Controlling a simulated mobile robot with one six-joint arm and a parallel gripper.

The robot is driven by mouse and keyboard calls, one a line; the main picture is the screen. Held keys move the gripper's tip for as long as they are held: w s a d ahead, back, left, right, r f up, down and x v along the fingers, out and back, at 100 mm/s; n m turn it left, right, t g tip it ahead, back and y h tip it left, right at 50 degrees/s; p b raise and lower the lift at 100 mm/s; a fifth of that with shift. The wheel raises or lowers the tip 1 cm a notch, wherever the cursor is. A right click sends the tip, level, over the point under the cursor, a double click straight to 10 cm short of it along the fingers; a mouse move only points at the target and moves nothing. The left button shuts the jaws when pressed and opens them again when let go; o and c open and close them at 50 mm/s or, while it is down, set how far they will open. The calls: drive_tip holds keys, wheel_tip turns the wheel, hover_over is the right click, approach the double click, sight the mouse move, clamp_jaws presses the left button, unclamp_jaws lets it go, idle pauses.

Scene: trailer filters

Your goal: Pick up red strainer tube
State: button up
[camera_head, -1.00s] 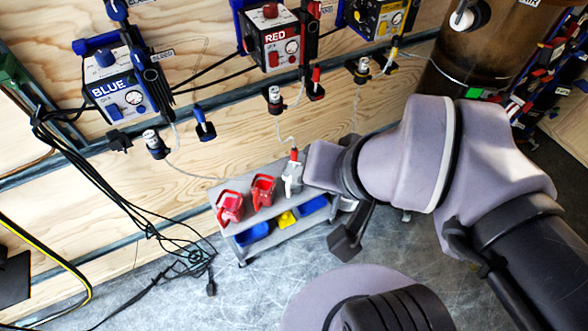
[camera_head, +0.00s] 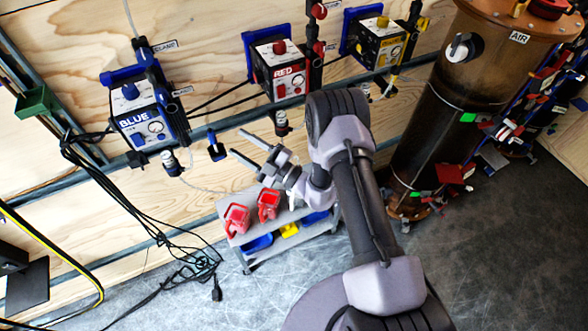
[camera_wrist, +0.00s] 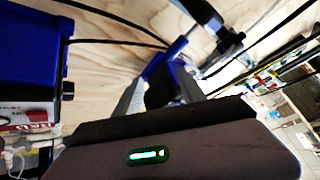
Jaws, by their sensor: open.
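The red unit (camera_head: 281,72), a blue-framed box labelled RED, is on the plywood wall in the head view. A small clear and dark strainer fitting (camera_head: 282,120) hangs below it, just above my gripper. I cannot tell whether this is the red strainer tube; my arm hides part of the wall to its right. My gripper (camera_head: 237,142) is open, its two fingers apart and pointing left, with nothing seen held. In the wrist view the red unit's label (camera_wrist: 38,128) appears upside down at the left. A blue part (camera_wrist: 158,80) shows behind the fingers.
The blue unit (camera_head: 142,122) is at the left and a yellow unit (camera_head: 381,45) at the right of the wall. A grey cart (camera_head: 226,204) with two red containers (camera_head: 237,218) stands below. Black cables hang at the left. A brown cylinder (camera_head: 440,110) stands at the right.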

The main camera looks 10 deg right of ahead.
drive_tip(key=s+d+f+m+t+h+p, duration=0.1)
drive_tip(key=s+d+f+m+h, duration=0.35)
drive_tip(key=d+f+m, duration=0.35)
drive_tip(key=s+d+f+m+t+h, duration=0.2)
drive_tip(key=s+d+f+m+h, duration=0.25)
drive_tip(key=f, duration=0.45)
drive_tip(key=s+d+f+m+t+h+p, duration=0.1)
drive_tip(key=s+d+f+m+h, duration=0.1)
drive_tip(key=d+f+m+h, duration=0.45)
drive_tip(key=shift+m+h, duration=0.35)
drive_tip(key=shift+m, duration=0.25)
drive_tip(key=w+b, duration=0.2)
drive_tip(key=w, duration=0.3)
drive_tip(key=w+a+f+b, duration=0.1)
drive_tip(key=w+b, duration=0.2)
drive_tip(key=w, duration=0.3)
drive_tip(key=w+a+f+b, duration=0.1)
drive_tip(key=w+b, duration=0.2)
drive_tip(key=w, duration=0.3)
drive_tip(key=shift+w, duration=0.25)
clamp_jaws()
